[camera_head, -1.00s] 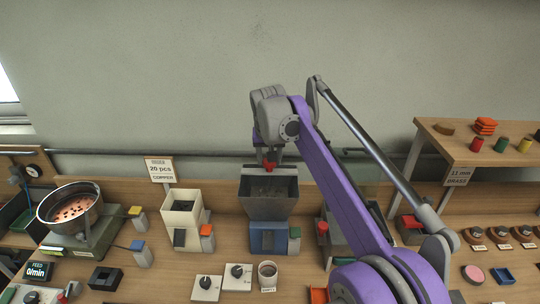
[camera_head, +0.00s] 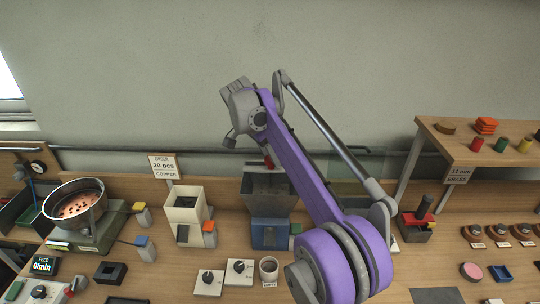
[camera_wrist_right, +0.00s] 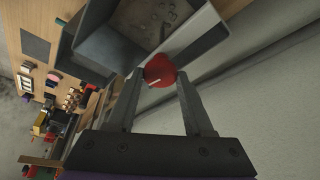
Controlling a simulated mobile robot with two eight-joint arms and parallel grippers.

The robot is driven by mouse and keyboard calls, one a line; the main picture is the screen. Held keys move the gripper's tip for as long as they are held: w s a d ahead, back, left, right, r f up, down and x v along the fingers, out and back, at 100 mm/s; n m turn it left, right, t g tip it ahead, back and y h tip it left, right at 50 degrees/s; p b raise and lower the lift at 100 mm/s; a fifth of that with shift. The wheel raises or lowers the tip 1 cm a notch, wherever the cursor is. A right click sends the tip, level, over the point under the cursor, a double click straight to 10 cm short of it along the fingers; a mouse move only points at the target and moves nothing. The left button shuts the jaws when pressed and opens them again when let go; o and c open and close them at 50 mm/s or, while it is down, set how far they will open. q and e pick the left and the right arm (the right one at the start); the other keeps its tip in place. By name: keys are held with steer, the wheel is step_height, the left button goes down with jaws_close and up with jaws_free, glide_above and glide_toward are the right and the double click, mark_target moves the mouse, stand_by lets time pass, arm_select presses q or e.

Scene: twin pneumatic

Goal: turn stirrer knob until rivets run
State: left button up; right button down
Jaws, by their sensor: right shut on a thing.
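The red stirrer knob (camera_wrist_right: 160,71) with a white mark is between the fingertips of my right gripper (camera_wrist_right: 160,76), which is shut on it. The knob sits at the rim of a dark grey hopper (camera_wrist_right: 94,46); a few small grey bits lie inside. In the head view the red knob (camera_head: 268,161) shows at the back of the hopper (camera_head: 268,184), above a blue base (camera_head: 268,233). The right arm hides part of the hopper, and the fingers do not show clearly there. My left gripper is not in view.
A bowl feeder (camera_head: 75,205) with copper pieces stands at the left, near a display (camera_head: 43,266) reading 0/min. A cream hopper (camera_head: 185,203), two white dial boxes (camera_head: 208,283) and a cup (camera_head: 268,268) stand nearby. A raised shelf (camera_head: 465,147) is at the right.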

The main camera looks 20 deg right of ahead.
steer(key=m+g, duration=0.1)
steer(key=m, duration=0.4)
steer(key=shift+w+g, duration=0.15)
steer(key=shift+g, duration=0.25)
stand_by(0.3)
steer(key=shift+c, duration=1.4)
jaws_free()
steer(key=shift+d+r, duration=0.1)
